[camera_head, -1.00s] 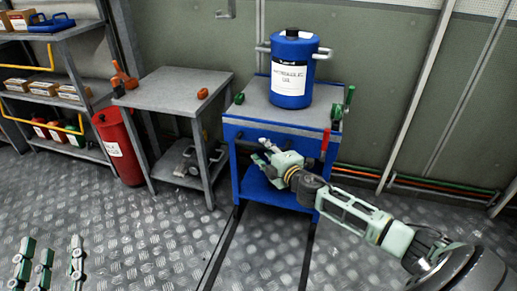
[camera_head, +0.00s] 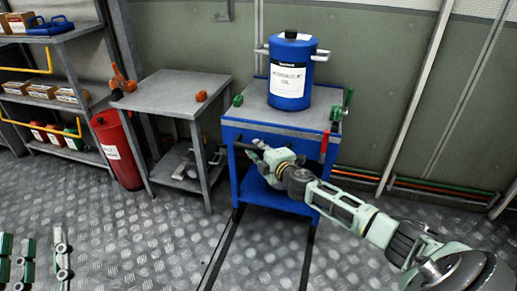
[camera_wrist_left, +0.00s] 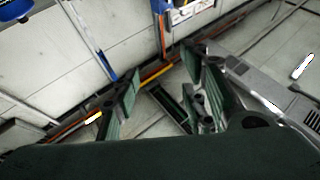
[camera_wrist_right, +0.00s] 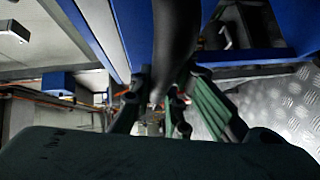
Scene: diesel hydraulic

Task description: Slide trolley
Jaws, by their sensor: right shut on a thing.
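The trolley (camera_head: 233,128) is a blue frame with a grey top, standing at the wall end of two dark floor rails. A blue hydraulic oil drum (camera_head: 291,72) stands upright on its top. A dark horizontal handle bar (camera_head: 243,146) runs along its front below the top. My right gripper (camera_head: 260,147) is shut on this bar. In the right wrist view its green fingers (camera_wrist_right: 168,105) lie on both sides of the dark bar; the exact contact is hidden. My left gripper (camera_head: 32,262) is at the lower left, well away from the trolley, with fingers apart and empty.
A grey table (camera_head: 172,90) with orange items stands left of the trolley. A red cylinder (camera_head: 118,150) and a shelf (camera_head: 55,150) are further left. The rails (camera_head: 219,250) run toward me across clear checkered floor. Pipes (camera_head: 440,188) run along the wall at right.

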